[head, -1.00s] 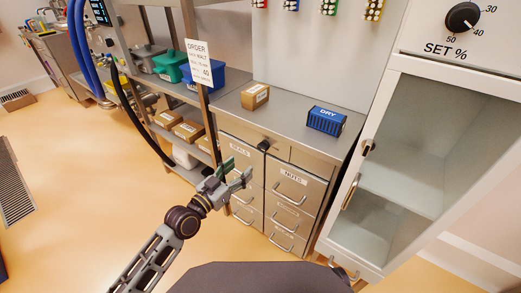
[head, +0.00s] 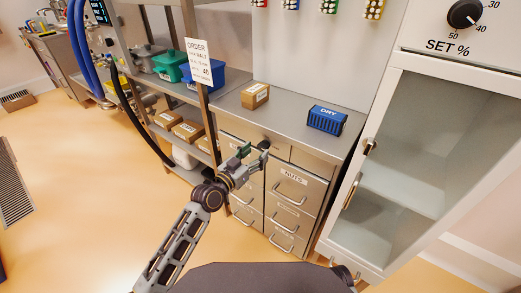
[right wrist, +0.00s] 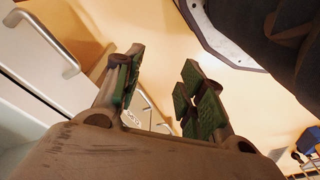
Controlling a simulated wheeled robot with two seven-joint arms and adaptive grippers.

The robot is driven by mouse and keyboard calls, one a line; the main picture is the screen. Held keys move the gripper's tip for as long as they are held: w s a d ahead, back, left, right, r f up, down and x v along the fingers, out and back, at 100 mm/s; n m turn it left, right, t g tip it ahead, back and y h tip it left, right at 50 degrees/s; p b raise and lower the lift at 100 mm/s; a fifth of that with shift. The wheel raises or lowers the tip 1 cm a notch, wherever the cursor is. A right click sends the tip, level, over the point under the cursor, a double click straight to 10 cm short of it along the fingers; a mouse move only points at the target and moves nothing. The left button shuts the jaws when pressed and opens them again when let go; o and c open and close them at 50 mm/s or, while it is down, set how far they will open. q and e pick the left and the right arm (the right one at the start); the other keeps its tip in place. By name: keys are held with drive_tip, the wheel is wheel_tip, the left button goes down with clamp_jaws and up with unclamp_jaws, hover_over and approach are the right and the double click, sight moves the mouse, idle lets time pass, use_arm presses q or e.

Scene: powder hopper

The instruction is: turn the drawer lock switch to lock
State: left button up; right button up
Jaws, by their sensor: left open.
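The drawer lock switch (head: 264,144) is a small dark knob on the top front panel of the steel drawer unit (head: 298,157). My left gripper (head: 254,153) is open in front of that panel, its fingertips close to the switch. It partly covers the left drawer column, and I cannot tell whether it touches the switch. The switch's exact turn is too small to read. My right gripper (right wrist: 162,85) shows only in the right wrist view, with its green-padded fingers apart and nothing seen between them.
A blue DRY box (head: 326,120) and a cardboard box (head: 255,96) stand on the counter. Drawer handles (head: 288,199) stick out below. A glass-doored white cabinet (head: 385,165) is at the right, and a shelf post with an ORDER card (head: 199,62) is at the left.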

sight(261, 148)
use_arm(q)
drive_tip(key=shift+x, duration=1.6)
drive_tip(key=shift+w+d, duration=0.1)
use_arm(e)
drive_tip(key=shift+w+a+r, duration=0.1)
drive_tip(key=shift+w+r, duration=0.25)
drive_tip(key=shift+r, duration=0.1)
use_arm(q)
drive_tip(key=c, duration=1)
use_arm(e)
drive_tip(key=shift+f, duration=0.1)
